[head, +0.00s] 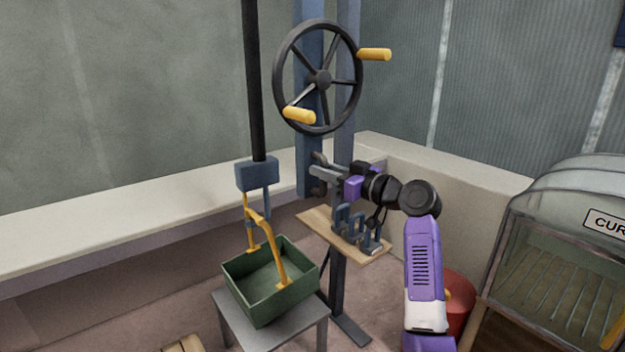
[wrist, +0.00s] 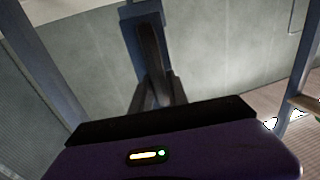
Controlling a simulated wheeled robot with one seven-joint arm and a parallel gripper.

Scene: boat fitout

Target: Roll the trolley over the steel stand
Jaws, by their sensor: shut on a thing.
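The steel stand (head: 226,307) is a small grey table at the bottom centre of the head view. A green open box (head: 245,296) with a yellow handle is over its top; I cannot tell whether they touch. A blue block (head: 257,173) with a hook hangs above it on a thick black line. No trolley is clearly in view. My gripper (head: 322,174) is beside the blue post, below the handwheel, shut on a dark grey lever (head: 318,187).
A black handwheel (head: 320,78) with two yellow handles is on the blue post (head: 309,15). A wooden shelf (head: 312,217) holds several blue-grey shackle-like pieces. A red drum (head: 457,300) and a glass-fronted cabinet (head: 560,255) are at right. A pale ledge (head: 120,215) runs behind.

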